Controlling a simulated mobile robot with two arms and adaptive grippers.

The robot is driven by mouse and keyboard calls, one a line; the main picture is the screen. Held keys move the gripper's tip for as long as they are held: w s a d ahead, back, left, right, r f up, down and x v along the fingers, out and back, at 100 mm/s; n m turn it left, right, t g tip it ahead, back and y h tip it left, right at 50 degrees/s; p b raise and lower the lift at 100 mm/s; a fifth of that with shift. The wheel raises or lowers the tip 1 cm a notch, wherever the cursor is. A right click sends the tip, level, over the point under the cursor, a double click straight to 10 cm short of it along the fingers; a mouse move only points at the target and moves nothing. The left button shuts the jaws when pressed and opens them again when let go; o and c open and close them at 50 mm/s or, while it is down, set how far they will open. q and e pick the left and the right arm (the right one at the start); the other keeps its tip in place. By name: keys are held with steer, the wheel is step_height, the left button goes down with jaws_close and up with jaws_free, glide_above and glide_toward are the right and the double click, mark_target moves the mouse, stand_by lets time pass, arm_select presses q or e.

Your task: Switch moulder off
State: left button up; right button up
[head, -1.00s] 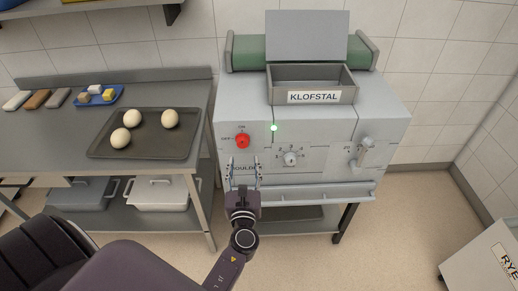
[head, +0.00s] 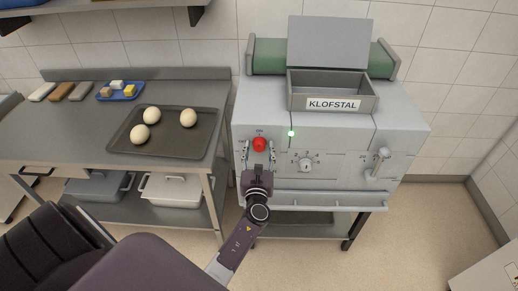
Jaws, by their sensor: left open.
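The moulder (head: 335,160) is a light grey machine labelled KLOFSTAL. Its red rotary switch (head: 259,144) is on the left of the front panel, with an ON mark above it. A green lamp (head: 291,133) is lit to the right of the switch. My left gripper (head: 259,150) is open, with its two fingers on either side of the red switch. I cannot tell whether the fingers touch it. My right gripper is not in view.
A numbered dial (head: 305,165) and a lever (head: 378,163) are further right on the panel. A ledge (head: 330,201) runs below. On the left, a steel table (head: 68,140) holds a dark tray (head: 168,147) with dough balls and a blue tray (head: 120,92).

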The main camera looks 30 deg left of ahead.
arm_select(q)
steer(key=c, duration=1.1)
steer(key=shift+c, duration=0.2)
steer(key=n+b, duration=0.3)
steer(key=shift+f, duration=0.25)
steer(key=n+b, duration=0.4)
steer(key=n, duration=0.1)
steer(key=shift+s+a+n, duration=0.1)
steer(key=shift+n, duration=0.3)
steer(key=n+b, duration=0.3)
steer(key=n, duration=0.1)
steer(key=shift+f+n+b, duration=0.1)
steer(key=shift+n+b, duration=0.2)
steer(key=shift+b, duration=0.05)
steer(key=shift+n+b, duration=1.3)
steer(key=shift+n, duration=0.9)
